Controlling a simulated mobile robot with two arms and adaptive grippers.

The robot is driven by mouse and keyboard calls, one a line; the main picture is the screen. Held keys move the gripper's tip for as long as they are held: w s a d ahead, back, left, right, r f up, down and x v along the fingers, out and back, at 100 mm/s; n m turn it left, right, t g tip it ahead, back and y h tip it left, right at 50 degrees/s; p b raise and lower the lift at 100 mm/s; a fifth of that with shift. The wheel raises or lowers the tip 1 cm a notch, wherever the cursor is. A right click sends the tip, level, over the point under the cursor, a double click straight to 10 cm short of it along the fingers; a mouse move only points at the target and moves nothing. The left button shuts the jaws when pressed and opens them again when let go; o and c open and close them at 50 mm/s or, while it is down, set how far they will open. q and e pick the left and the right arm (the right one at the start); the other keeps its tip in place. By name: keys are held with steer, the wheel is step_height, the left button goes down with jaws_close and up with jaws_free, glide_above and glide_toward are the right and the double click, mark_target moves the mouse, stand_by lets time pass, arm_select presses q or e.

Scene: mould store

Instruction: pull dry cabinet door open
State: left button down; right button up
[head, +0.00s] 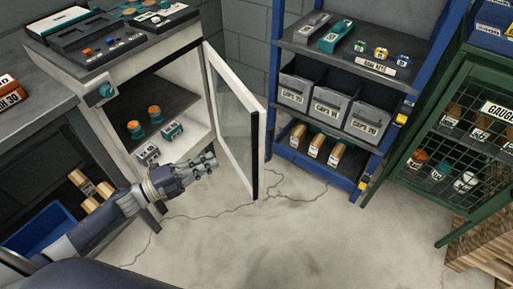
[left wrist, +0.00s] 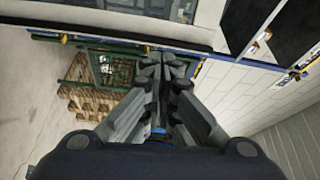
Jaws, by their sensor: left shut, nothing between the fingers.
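The dry cabinet (head: 190,62) is a white-framed unit with a dark interior at the upper left of the head view. Its glass door (head: 233,125), white-framed with a dark outer edge, stands swung wide open, out to the right of the opening. My left gripper (head: 208,162) is shut and empty, in front of the opening's lower part and left of the door, with no clear contact. Its closed fingers (left wrist: 160,85) fill the middle of the left wrist view. My right gripper is not seen.
A blue rack (head: 279,62) with labelled grey bins (head: 340,112) stands right of the door. A green mesh gauge cabinet (head: 450,140) is at far right, near wooden pallets (head: 487,232). A grey bench (head: 30,88) is at left. The cracked concrete floor (head: 290,235) is clear.

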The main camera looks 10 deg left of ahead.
arm_select(q)
steer(key=m+g, duration=0.1)
steer(key=m, duration=0.1)
glide_toward(258, 138)
steer(key=x, duration=0.6)
steer(key=shift+w+d, duration=0.25)
steer(key=shift+d, duration=0.05)
steer(key=shift+w+d, duration=0.1)
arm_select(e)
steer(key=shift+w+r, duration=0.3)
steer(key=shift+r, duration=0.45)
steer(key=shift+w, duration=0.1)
